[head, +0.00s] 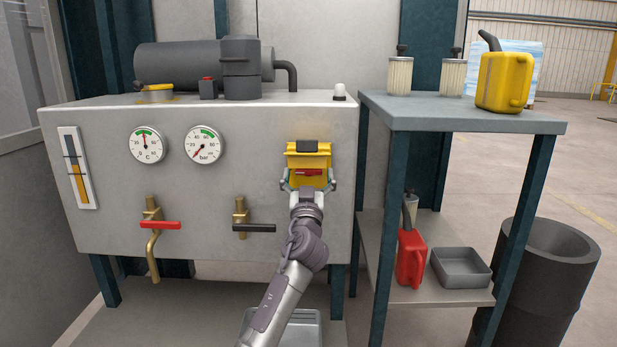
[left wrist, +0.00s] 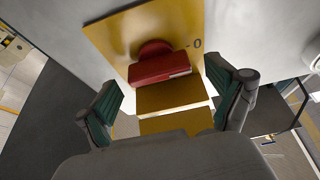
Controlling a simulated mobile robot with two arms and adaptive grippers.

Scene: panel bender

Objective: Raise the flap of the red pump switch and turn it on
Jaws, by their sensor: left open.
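The pump switch box (head: 293,161) is yellow, with a black block on top, and sits on the right part of the grey tank front. Its red handle (head: 308,173) lies horizontal and is uncovered; in the left wrist view the red handle (left wrist: 160,68) lies in line with a "0" mark on the yellow plate (left wrist: 118,32). A yellow piece, perhaps the flap (left wrist: 172,97), shows below the handle there; I cannot tell how far it is raised. My left gripper (head: 308,184) is open, its fingers on either side of the box's lower part. Contact is unclear. My right gripper is out of view.
Two gauges (head: 203,145) and a red-handled (head: 160,225) and a black-handled valve (head: 254,228) are left of the box. A table (head: 470,118) at the right holds a yellow can (head: 504,82); a red can (head: 410,258) and a grey tray (head: 460,268) are below.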

